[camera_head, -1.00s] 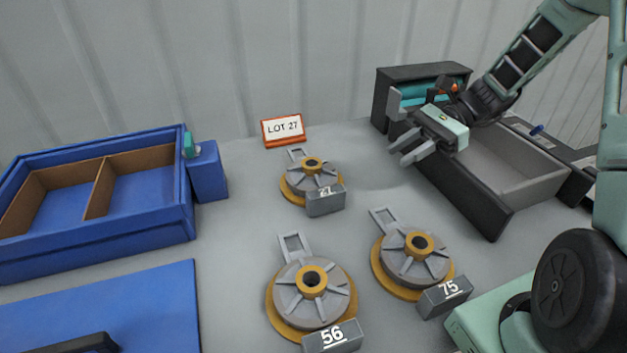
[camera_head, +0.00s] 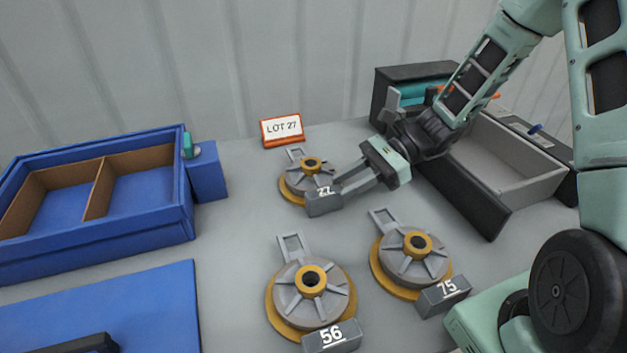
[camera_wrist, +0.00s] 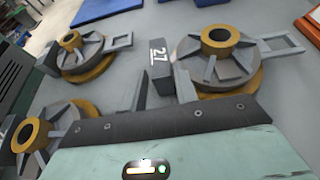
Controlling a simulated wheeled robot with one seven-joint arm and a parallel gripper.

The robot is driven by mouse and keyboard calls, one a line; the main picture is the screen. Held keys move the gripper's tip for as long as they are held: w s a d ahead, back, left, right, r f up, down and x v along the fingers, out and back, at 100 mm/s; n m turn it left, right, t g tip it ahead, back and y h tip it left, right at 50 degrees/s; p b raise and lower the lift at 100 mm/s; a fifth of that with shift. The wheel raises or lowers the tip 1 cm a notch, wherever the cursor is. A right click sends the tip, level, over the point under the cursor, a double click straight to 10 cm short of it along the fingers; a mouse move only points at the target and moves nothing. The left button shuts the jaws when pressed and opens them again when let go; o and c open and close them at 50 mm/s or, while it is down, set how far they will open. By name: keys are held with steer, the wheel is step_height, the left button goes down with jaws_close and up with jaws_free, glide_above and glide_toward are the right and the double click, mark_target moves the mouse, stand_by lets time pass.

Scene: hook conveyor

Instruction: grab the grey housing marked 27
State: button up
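The grey housing marked 27 (camera_head: 299,181) lies on an ochre base on the table, in front of the "LOT 27" sign. Its tag block (camera_head: 322,201) faces the front right, and a flat loop handle points to the back. In the wrist view the housing (camera_wrist: 229,73) is at the right, and its tag block (camera_wrist: 160,71) is near the middle. My gripper (camera_head: 346,184) is low at the right of this housing, its fingers pointing at the tag block. In the wrist view the fingers are apart, one each side of the block; I cannot tell whether they touch it.
Similar housings marked 56 (camera_head: 296,291) and 75 (camera_head: 401,268) lie nearer the front. The LOT 27 sign (camera_head: 282,130) stands behind. A blue divided bin (camera_head: 120,239) is at the left, and a grey open drawer (camera_head: 478,200) at the right.

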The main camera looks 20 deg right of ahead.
mark_target(331, 189)
steer(key=x, duration=0.4)
steer(key=shift+a+r, duration=0.1)
steer(key=shift+r, duration=0.1)
jaws_close()
steer(key=shift+r, duration=0.15)
